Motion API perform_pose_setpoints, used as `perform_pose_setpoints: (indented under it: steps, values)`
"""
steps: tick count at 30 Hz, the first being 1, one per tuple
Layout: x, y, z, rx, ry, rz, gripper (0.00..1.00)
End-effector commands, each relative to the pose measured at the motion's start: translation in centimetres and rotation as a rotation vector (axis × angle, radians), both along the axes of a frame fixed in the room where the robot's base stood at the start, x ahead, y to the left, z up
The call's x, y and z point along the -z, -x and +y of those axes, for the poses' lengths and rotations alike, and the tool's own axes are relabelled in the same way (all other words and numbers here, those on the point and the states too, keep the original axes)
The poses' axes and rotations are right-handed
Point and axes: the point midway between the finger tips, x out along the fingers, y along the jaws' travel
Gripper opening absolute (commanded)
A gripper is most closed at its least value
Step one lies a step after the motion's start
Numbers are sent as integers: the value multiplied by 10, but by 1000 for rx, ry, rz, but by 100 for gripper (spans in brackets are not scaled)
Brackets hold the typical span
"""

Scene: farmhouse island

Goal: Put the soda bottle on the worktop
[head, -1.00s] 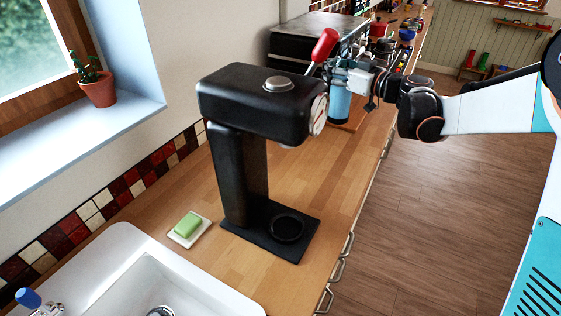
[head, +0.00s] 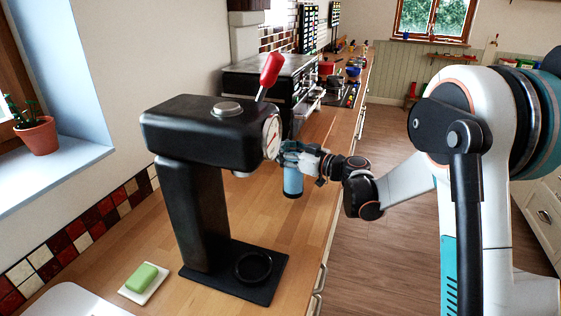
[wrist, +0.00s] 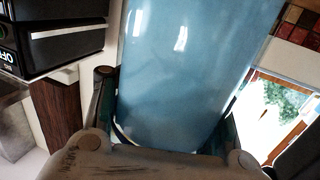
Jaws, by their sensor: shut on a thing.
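A blue soda bottle (head: 293,182) is held upright in my gripper (head: 291,150), beside the right side of the black coffee machine. In the wrist view the blue bottle (wrist: 195,70) fills the middle, between the fingers of my gripper (wrist: 165,125). The bottle's top is hidden by the gripper in the head view. The wooden worktop (head: 235,225) runs along the wall, below and behind the bottle. I cannot tell whether the bottle's base touches it.
The black coffee machine (head: 190,205) with a red lever (head: 271,70) stands close to the left of my gripper. A green soap (head: 142,277) lies on a white dish. Behind is a dark oven unit (head: 240,80). Bare worktop lies between the machine and the oven.

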Motion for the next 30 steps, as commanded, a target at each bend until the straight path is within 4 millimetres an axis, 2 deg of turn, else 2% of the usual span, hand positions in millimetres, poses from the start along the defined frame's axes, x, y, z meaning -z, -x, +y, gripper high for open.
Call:
perform_pose_setpoints:
  steps: [3,6,17,18,22,30]
  values:
    - [21,-1,0,0,0,0,0]
    - [30,0,0,0,-1,-1,0]
    - [33,0,0,0,0,0,0]
    - [32,0,0,0,0,0,38]
    - [32,0,0,0,0,0,68]
    - [32,0,0,0,0,0,69]
